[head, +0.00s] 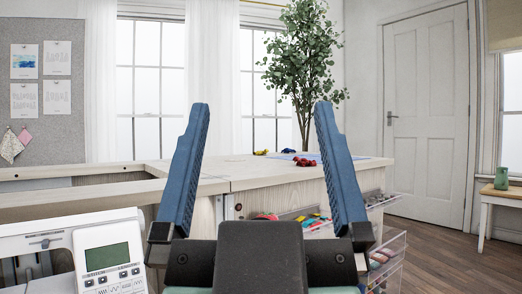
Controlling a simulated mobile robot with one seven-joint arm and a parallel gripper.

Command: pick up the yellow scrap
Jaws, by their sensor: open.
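A small yellow thing (260,153), which looks like the yellow scrap, lies on the pale wooden top (228,170) of the sewing cabinet. It is far off and too small to make out its shape well. My gripper (262,104) fills the middle of the head view, its two blue fingers pointing up and spread wide. It is open, and nothing is held between the fingers. In the picture the yellow thing shows between the fingers, well beyond them.
Red pieces (305,161), a small blue piece (288,151) and a flat blue sheet (314,157) lie right of the yellow thing. A sewing machine (108,252) is at lower left. Clear drawers (392,250) stick out at the cabinet's right. Floor (435,240) near the door is clear.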

